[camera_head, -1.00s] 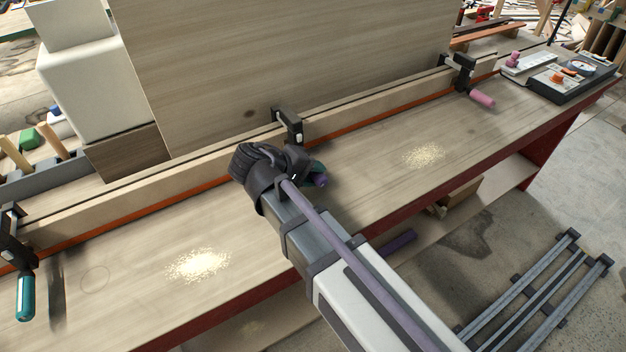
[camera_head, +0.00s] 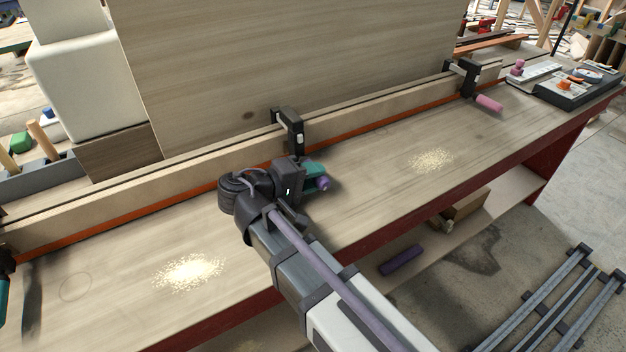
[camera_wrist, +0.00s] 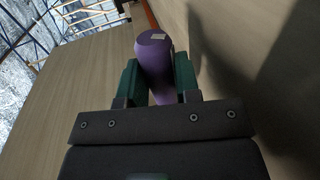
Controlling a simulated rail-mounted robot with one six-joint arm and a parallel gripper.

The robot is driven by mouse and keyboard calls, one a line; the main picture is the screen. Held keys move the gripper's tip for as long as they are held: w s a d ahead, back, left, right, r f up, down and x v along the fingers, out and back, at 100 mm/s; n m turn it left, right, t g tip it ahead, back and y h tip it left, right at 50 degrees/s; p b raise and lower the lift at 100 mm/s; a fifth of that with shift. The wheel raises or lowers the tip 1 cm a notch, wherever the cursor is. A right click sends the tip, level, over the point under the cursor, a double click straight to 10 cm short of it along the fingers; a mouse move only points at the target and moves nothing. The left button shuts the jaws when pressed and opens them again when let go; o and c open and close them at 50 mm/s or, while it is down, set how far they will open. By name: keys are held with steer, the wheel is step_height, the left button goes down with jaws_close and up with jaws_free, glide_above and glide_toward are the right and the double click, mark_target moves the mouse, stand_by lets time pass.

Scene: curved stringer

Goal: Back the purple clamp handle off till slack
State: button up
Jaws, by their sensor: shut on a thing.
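The purple clamp handle (camera_wrist: 154,62) stands between the teal fingers of my gripper (camera_wrist: 157,80) in the wrist view. The fingers are shut on its sides, and its rounded end with a pale patch shows beyond them. In the head view, my gripper (camera_head: 312,172) is low over the bench at the middle clamp, and only the end of the purple handle (camera_head: 323,184) shows. The black middle clamp (camera_head: 293,133) sits on the long wooden strip. My wrist hides its lower part and most of the handle.
A right clamp with a pink handle (camera_head: 488,103) and a left clamp with a teal handle (camera_head: 3,297), cut by the frame edge, hold the same strip (camera_head: 200,155). Sawdust piles (camera_head: 188,271) lie on the bench. A tool tray (camera_head: 580,85) stands at the far right.

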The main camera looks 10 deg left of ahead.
steer(key=shift+f+t+h+b, duration=0.1)
steer(key=shift+t+h+b, duration=0.35)
steer(key=shift+b, duration=0.35)
stand_by(2.5)
steer(key=o, duration=0.9)
steer(key=shift+a, duration=0.1)
steer(key=p+v, duration=0.1)
steer(key=v, duration=1)
